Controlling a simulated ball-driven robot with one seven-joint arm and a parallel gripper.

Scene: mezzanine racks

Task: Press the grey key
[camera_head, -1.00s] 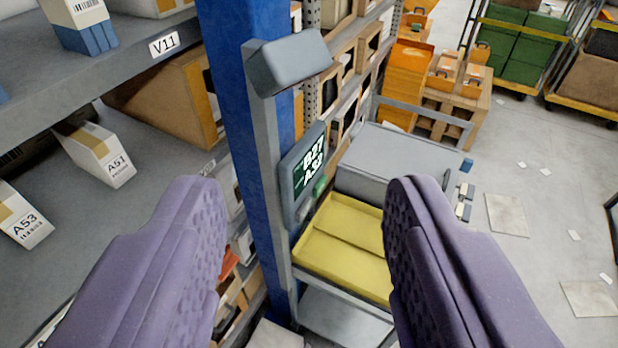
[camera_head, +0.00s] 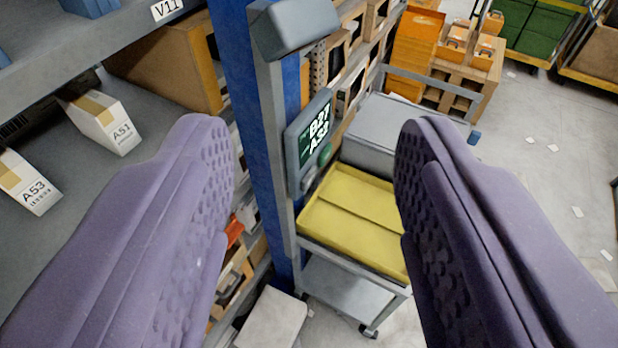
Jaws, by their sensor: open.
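A dark display panel (camera_head: 308,140) with green-white text, "B27" and "A52" as far as I can read, is fixed to a grey upright beside a blue rack post. A round green key (camera_head: 325,155) sits at its lower right side. A small grey key (camera_head: 309,179) shows just below and left of the green one, partly hard to make out. My gripper (camera_head: 315,130) is open and empty, with one purple padded finger on each side of the picture. The panel and keys appear between the fingers, farther away, and neither finger appears to touch them.
A grey hood (camera_head: 290,28) juts out above the panel. A trolley with a yellow tray (camera_head: 352,215) stands behind and below it. A shelf with white boxes (camera_head: 105,118) is at left. Open floor (camera_head: 545,175) lies at right.

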